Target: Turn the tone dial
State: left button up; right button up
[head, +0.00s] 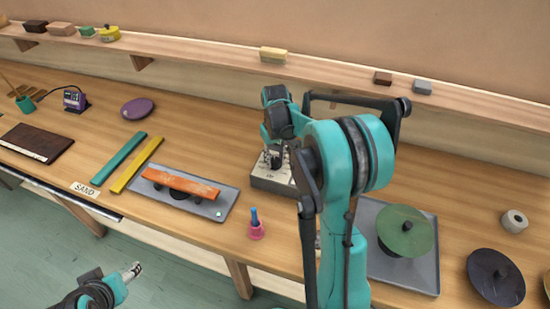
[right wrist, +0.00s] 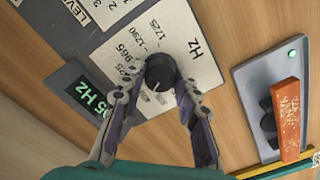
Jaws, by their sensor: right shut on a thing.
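The tone dial (right wrist: 160,72) is a round black knob on a pale plate marked Hz, with frequency numbers around it. A light pointer line shows on its face. It belongs to a grey box (head: 270,182), partly hidden behind my right arm in the head view. My right gripper (right wrist: 159,82) is shut on the dial, one finger on each side. In the head view the right gripper (head: 275,148) is over the box. A green display (right wrist: 91,96) ends in "5 Hz"; its first digits are hidden. My left gripper (head: 132,271) is low at the left, away from the bench; its jaws are unclear.
An orange bar (head: 180,184) lies over a grey tray (head: 222,203) left of the box. Teal (head: 118,158) and yellow (head: 137,164) strips lie beside it. A green disc (head: 404,231) is at the right.

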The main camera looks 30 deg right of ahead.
aim_at(275, 160)
jog(key=o, duration=1.2)
jog(key=shift+c, duration=0.2)
jog(key=shift+r, duration=0.1)
notch_tip(275, 160, up, 12)
